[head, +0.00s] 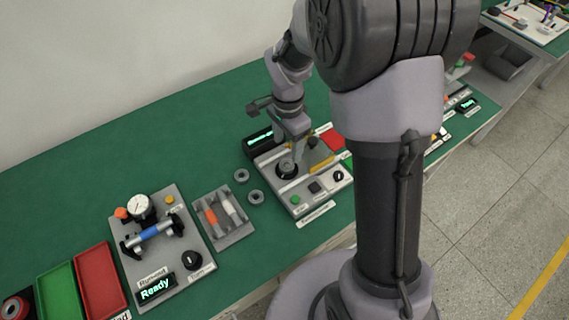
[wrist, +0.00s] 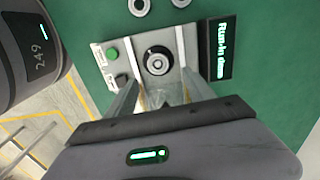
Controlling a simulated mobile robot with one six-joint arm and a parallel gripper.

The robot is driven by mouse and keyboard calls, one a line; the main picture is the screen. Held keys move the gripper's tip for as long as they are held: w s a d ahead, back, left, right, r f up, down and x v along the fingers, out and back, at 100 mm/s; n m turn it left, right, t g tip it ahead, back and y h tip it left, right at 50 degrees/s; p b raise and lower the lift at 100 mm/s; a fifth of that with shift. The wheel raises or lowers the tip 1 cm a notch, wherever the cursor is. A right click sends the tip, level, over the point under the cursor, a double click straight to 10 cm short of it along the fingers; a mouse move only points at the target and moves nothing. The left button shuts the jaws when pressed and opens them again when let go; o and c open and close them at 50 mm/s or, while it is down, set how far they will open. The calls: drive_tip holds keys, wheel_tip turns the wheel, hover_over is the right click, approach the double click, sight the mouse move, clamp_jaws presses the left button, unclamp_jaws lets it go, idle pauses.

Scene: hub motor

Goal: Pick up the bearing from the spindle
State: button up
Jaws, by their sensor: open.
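The bearing (wrist: 157,64) shows as a light ring with a dark centre, seated on the dark round spindle (wrist: 149,52) of the run-in station in the wrist view. In the head view the dark spindle (head: 287,169) shows on the grey station plate, and the bearing on it is too small to make out clearly. My gripper (wrist: 160,92) is open, its two fingers pointing toward the spindle with nothing between them. In the head view my gripper (head: 297,160) hangs just above and beside the spindle. I cannot tell its exact height.
Two loose rings (head: 248,186) lie on the green bench left of the station. A run-in display (wrist: 222,47) stands at the plate's edge. A tray with orange and white pieces (head: 223,218), a runout gauge station (head: 163,245) and green and red bins (head: 98,281) are further left.

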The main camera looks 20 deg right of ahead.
sight(287, 166)
drive_tip(key=f+b, duration=0.1)
drive_tip(key=f, duration=0.1)
drive_tip(key=f+b, duration=0.1)
drive_tip(key=f, duration=0.2)
drive_tip(key=f+b, duration=0.1)
drive_tip(key=f, duration=0.1)
drive_tip(key=shift+s+a+f, duration=0.1)
drive_tip(key=shift+s+f, duration=0.15)
drive_tip(key=shift+f, duration=0.15)
drive_tip(key=shift+r, duration=0.15)
clamp_jaws()
